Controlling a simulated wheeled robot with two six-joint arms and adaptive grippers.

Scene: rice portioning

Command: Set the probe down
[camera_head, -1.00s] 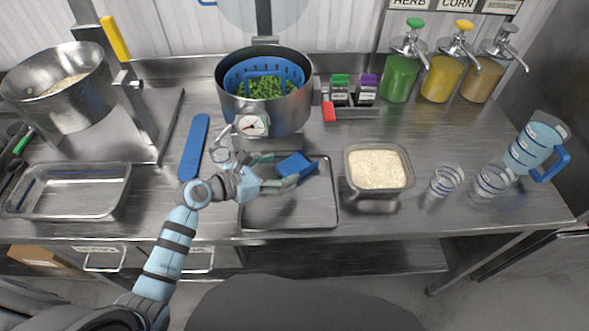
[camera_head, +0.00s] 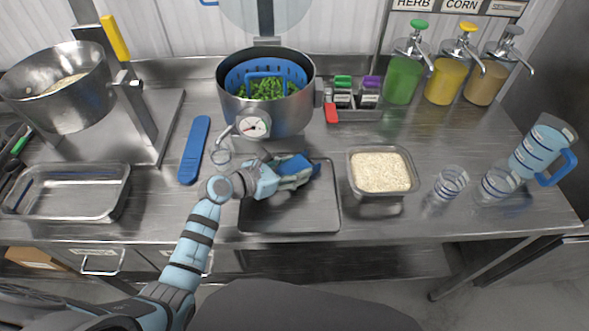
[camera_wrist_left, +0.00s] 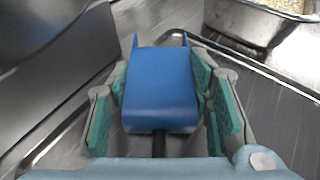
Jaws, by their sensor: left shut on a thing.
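The probe shows as a blue block-like body (camera_head: 293,163) over the back half of a dark grey tray (camera_head: 290,215). My left gripper (camera_head: 302,172) reaches in from the left and is shut on it. In the left wrist view the blue body (camera_wrist_left: 162,85) sits between the two green-padded fingers, with a dark rod below it toward the palm. The tray's rim shows around it there. I cannot tell whether the probe touches the tray. My right gripper is not in view.
A pot with a blue basket of peas (camera_head: 266,100) and a dial stands behind the tray. A rice container (camera_head: 382,195) is close on the right, a blue paddle (camera_head: 194,150) on the left. The tray's front half is clear.

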